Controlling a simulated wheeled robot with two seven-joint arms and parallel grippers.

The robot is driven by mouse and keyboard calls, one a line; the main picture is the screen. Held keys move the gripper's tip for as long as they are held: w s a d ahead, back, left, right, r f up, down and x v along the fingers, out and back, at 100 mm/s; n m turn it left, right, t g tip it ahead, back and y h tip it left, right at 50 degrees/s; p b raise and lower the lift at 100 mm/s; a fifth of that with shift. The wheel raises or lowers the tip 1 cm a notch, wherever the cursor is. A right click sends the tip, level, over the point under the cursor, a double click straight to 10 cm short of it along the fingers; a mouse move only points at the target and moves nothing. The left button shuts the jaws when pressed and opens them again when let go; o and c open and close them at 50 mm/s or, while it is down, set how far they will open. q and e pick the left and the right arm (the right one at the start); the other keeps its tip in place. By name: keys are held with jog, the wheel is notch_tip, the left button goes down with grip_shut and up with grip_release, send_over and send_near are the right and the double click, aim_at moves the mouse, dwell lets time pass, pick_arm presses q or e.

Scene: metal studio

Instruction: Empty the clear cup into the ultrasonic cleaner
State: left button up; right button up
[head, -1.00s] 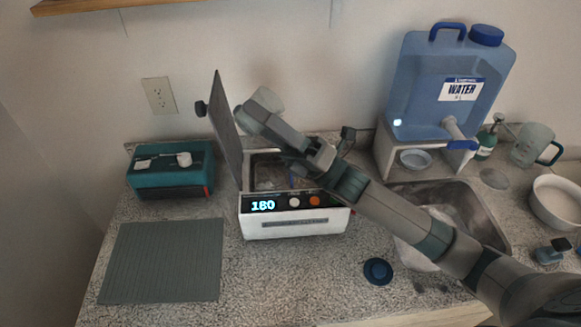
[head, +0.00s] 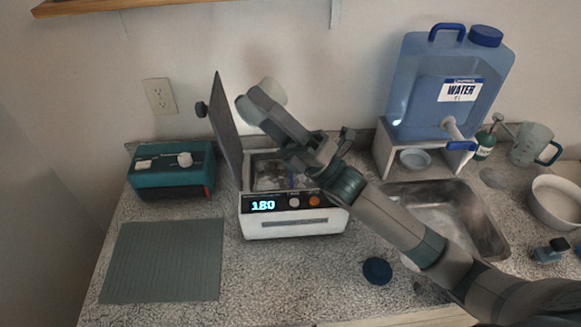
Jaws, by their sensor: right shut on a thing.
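The ultrasonic cleaner (head: 295,226) is a white box with a dark panel reading 180. Its grey lid (head: 226,130) stands open at the left, and its basin shows partly beneath my right arm. My right gripper (head: 262,106) is above the back of the cleaner, beside the lid, and is shut on the clear cup (head: 272,89). Only a pale part of the cup shows past the fingers; its tilt and contents cannot be told. Pale, bright patches show in the basin. My left gripper is not in view.
A blue water jug (head: 425,95) stands on a white stand behind the sink (head: 468,215). A teal device (head: 170,178) and a ribbed mat (head: 160,262) are at left. A blue round cap (head: 377,270) lies in front. A handled pitcher (head: 528,148) and a white bowl (head: 556,203) are at right.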

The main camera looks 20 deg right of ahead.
jog(key=shift+w+d+r+m+t, duration=0.1)
jog(key=shift+d+r+m+t, duration=0.1)
jog(key=shift+r+m+t, duration=0.25)
jog(key=shift+d+m+t+h, duration=0.1)
jog(key=shift+m+t+h, duration=0.4)
jog(key=shift+m+t, duration=0.45)
jog(key=shift+r+m, duration=0.1)
jog(key=shift+m, duration=0.2)
jog(key=shift+a+r+m+t+h+p, duration=0.1)
jog(key=shift+a+m+t+h+p, duration=0.2)
jog(key=shift+m+t+h, duration=0.4)
